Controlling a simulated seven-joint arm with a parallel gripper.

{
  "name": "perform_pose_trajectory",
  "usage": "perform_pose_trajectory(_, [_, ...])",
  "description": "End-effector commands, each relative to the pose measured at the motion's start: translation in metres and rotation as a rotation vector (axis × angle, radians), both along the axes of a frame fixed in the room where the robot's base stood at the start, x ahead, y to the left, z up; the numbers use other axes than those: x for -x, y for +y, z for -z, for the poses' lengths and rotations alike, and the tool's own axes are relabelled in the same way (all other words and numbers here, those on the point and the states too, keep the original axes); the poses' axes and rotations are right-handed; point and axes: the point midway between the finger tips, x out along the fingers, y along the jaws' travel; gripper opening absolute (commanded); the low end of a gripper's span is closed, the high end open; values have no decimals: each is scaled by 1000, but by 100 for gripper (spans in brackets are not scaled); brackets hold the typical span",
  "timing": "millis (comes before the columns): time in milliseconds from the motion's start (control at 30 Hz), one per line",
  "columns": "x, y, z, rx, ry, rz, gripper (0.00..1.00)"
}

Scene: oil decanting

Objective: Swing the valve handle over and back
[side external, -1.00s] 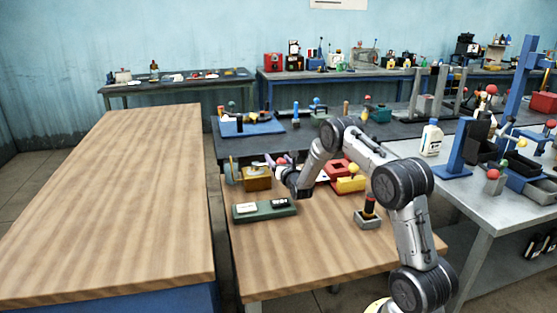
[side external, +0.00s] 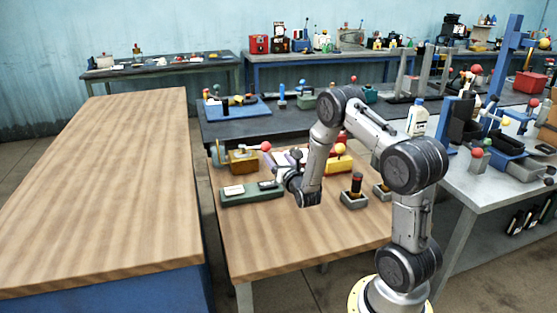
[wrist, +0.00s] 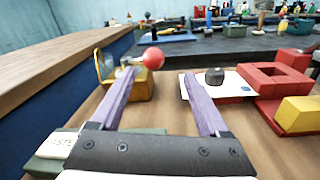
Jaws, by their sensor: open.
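The valve is a brass-coloured block (side external: 242,161) at the back left of the wooden table. Its handle ends in a red ball (side external: 265,146), which sits to the right of the block in the side view. In the wrist view, the red ball (wrist: 153,58) appears above the brass block (wrist: 140,88), in the gap between my fingertips. My gripper (wrist: 158,75) is open, with two purple fingers apart and nothing held. I cannot tell how far the ball is beyond the fingertips. In the side view, my gripper (side external: 283,158) is just right of the valve.
A green box with a white label (side external: 234,190) lies in front of the valve. A red tray (wrist: 272,80), a yellow block (wrist: 297,115) and a dark knob on a white plate (wrist: 214,76) are to the right. The front of the wooden table (side external: 290,235) is clear.

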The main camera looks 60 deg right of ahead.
Motion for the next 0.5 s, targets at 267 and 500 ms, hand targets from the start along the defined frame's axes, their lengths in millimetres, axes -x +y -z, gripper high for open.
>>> perform_pose_trajectory(267, [4, 4, 0, 0, 0, 0, 78])
perform_pose_trajectory(500, [4, 4, 0, -30, -28, 1, 51])
